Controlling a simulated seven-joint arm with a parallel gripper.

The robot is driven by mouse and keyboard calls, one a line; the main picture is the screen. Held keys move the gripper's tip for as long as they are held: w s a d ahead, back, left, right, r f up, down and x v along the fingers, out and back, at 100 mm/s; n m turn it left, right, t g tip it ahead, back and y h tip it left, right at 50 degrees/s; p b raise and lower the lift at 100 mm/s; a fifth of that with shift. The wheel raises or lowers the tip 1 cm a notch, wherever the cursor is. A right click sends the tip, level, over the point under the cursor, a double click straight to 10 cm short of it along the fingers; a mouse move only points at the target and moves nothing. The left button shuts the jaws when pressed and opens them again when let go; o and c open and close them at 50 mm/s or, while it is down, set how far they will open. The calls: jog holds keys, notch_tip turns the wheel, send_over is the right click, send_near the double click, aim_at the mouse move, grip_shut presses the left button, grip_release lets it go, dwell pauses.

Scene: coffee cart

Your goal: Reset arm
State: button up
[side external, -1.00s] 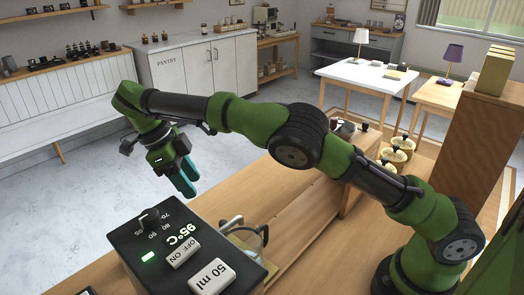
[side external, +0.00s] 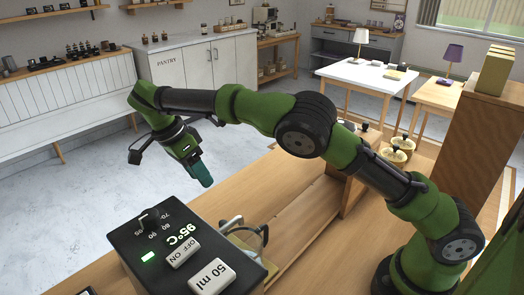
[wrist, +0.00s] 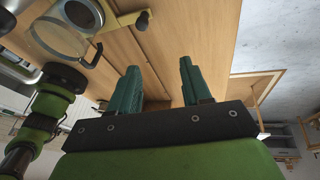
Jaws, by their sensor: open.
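My gripper (side external: 203,175) hangs in the air behind the black coffee machine, above the cart's wooden top, with teal fingers pointing down. In the side view its fingers overlap each other. In the wrist view my gripper (wrist: 160,85) shows two teal fingers spread apart with nothing between them. The wooden surface (wrist: 165,45) shows beyond the fingers.
The black machine (side external: 132,243) with a 95°C display stands at the front. A glass and metal piece (wrist: 62,38) lies at upper left in the wrist view. Round wooden-toned containers (side external: 396,152) stand behind my arm. A tall wooden cabinet (side external: 470,140) is at right.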

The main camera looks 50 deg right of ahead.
jog(key=s+d+r+n+t+y, duration=0.2)
jog(key=s+d+r+n+t, duration=0.1)
jog(key=s, duration=0.5)
jog(key=s+d+r+n+t+y, duration=0.1)
jog(key=s+d+r+n+t, duration=0.2)
jog(key=s+d+n, duration=0.2)
jog(key=s+d+r+n+t+y, duration=0.2)
jog(key=s+n, duration=0.5)
jog(key=s, duration=0.4)
jog(key=shift+s+d+r+t+y, duration=0.35)
jog(key=shift+d+t, duration=0.55)
jog(key=shift+d, duration=0.35)
